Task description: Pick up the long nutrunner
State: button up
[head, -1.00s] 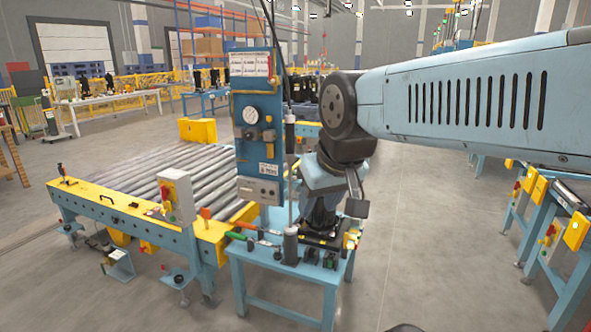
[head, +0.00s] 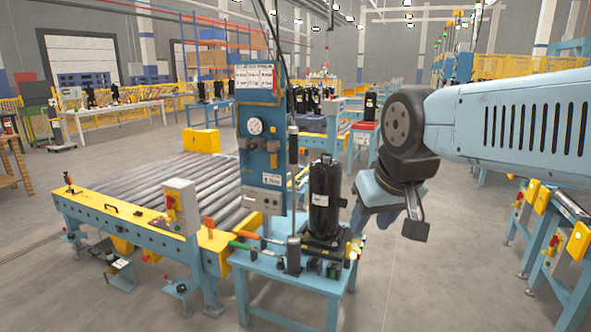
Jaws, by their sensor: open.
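A long, slim grey upright tool (head: 293,190) stands at the left part of the blue work table, beside the blue panel; it looks like the long nutrunner. Its lower end sits in a dark cylindrical base or holder (head: 293,254). Tools with a green handle (head: 239,246) and an orange handle (head: 247,235) slant out at the table's left edge. My gripper (head: 385,217) hangs at the end of my arm, right of the table and apart from the tools. It holds nothing that I can see; its fingertips are small and partly hidden.
A black compressor (head: 326,198) stands upright on the blue work table (head: 285,279), between my gripper and the upright tool. The blue panel (head: 262,140) rises behind the tools. A roller conveyor (head: 170,190) lies left. Open floor (head: 420,285) is right of the table.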

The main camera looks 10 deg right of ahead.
aim_at(294, 239)
jog(key=z, duration=0.1)
jog(key=i, duration=1)
jog(key=u, duration=0.1)
